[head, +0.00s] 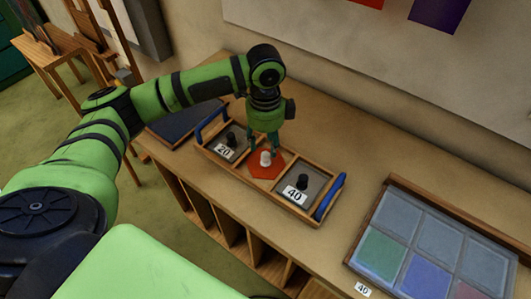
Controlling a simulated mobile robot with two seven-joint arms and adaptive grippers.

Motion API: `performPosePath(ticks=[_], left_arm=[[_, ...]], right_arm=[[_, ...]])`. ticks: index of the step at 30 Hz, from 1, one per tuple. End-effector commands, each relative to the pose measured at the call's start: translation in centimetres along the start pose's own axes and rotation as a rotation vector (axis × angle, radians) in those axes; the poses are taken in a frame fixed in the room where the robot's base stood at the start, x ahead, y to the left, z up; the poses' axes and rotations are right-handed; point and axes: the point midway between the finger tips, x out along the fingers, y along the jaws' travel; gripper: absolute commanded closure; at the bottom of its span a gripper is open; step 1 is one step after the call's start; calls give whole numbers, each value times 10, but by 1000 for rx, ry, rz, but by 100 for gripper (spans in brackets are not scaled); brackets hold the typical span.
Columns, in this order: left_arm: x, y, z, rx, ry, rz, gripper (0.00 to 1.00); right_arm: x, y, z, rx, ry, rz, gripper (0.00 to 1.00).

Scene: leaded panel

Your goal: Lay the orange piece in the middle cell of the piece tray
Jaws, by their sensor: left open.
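The orange piece (259,172) is a flat, angular red-orange plate with a white knob (265,158) on top. It lies at the middle cell of the piece tray (262,191), between the cells labelled 20 and 40. I cannot tell whether it sits fully flat inside the cell walls. My left gripper (264,149) is open, pointing down at the knob, with its fingers around or just above it. My right gripper is not in view.
The tray's outer cells hold dark pieces with black knobs (231,139) (302,181). Blue handles (330,197) stand at the tray's ends. A leaded panel (432,246) with grey, green and blue panes lies at right. Bare bench top separates it from the tray; a wall rises behind.

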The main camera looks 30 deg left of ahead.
Motion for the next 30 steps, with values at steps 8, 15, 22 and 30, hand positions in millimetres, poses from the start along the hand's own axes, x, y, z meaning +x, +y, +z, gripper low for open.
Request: performPosePath(ticks=[8,15,22,30], left_arm=[[-51,-1,-1,0,2,-2,54],[-66,0,0,0,1,1,54],[-66,0,0,0,1,2,54],[-65,0,0,0,0,2,54]], right_arm=[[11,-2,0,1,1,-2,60],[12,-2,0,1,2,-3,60],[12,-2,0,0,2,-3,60],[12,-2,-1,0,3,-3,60]])
